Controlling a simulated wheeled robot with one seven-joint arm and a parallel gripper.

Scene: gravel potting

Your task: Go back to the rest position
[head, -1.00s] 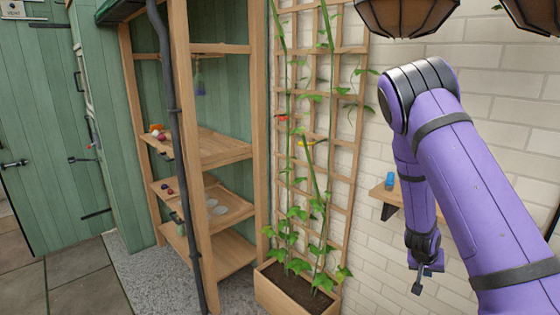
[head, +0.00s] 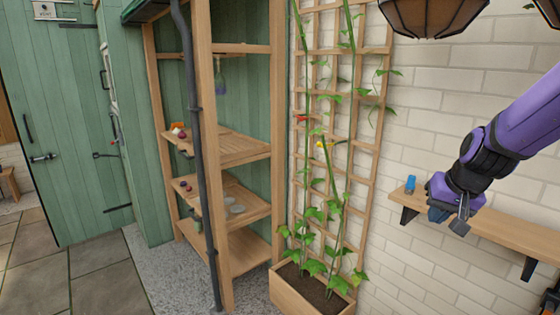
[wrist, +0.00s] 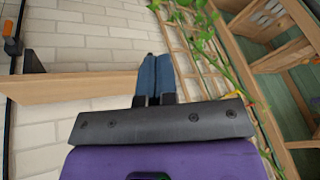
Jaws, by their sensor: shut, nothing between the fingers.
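My gripper (head: 461,222) is at the right in the head view, at the end of my purple arm, in front of the wall shelf (head: 482,222). Its fingers are shut with nothing between them. In the wrist view my gripper (wrist: 155,62) shows as two blue fingers side by side, pointing away from the camera. The wall shelf also shows in the wrist view (wrist: 75,88), to the left of the fingers.
A small blue item (head: 410,185) stands on the shelf's left end. A wooden planter (head: 300,298) with climbing plants on a trellis (head: 371,135) stands left of my arm. A wooden rack (head: 245,148), green door (head: 70,130) and hanging basket (head: 435,14) are around. Paving is clear at lower left.

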